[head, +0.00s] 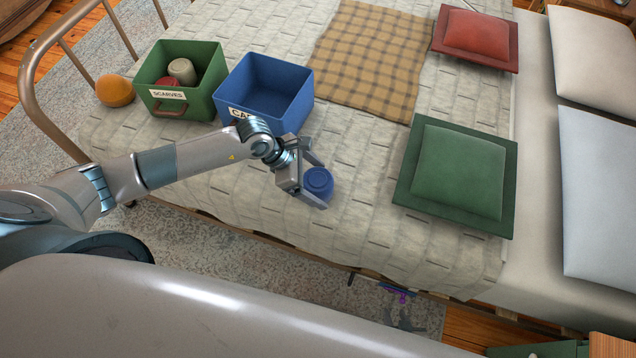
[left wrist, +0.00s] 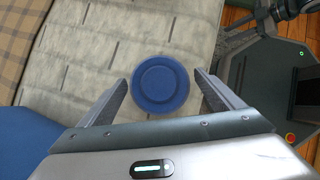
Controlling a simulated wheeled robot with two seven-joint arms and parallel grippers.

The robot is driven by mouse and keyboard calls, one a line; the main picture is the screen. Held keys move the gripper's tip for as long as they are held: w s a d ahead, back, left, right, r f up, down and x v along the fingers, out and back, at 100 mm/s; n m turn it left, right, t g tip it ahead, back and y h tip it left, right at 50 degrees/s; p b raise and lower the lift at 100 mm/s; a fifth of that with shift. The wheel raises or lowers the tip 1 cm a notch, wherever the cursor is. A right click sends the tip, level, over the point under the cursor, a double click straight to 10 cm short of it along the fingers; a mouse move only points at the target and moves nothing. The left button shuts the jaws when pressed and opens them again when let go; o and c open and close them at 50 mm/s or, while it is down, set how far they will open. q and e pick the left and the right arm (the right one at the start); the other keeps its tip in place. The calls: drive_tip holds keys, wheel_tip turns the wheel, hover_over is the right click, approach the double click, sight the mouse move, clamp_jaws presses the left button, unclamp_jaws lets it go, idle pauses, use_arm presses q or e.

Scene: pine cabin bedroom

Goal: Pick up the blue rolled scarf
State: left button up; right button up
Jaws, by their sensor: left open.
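The blue rolled scarf (head: 318,183) stands on the quilted bed near its front edge, a short round roll. My left gripper (head: 318,184) is open, with its fingers on either side of the scarf in the head view. In the left wrist view the scarf (left wrist: 160,83) shows as a round blue disc, just ahead of and between the two open fingertips of my left gripper (left wrist: 163,84). I cannot tell whether the fingers touch it. My right gripper is not in view.
A blue bin (head: 286,112) and a green bin (head: 157,109) labelled SCARVES, holding rolls, stand behind my left arm. An orange ball (head: 115,91) lies left. Green (head: 459,172) and red (head: 476,35) cushions lie right. A metal bed frame (head: 38,88) rises at left.

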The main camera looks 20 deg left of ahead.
use_arm(q)
drive_tip(key=shift+d+f, duration=0.15)
drive_tip(key=shift+f, duration=0.1)
drive_tip(key=c, duration=1.2)
drive_tip(key=shift+r, duration=0.1)
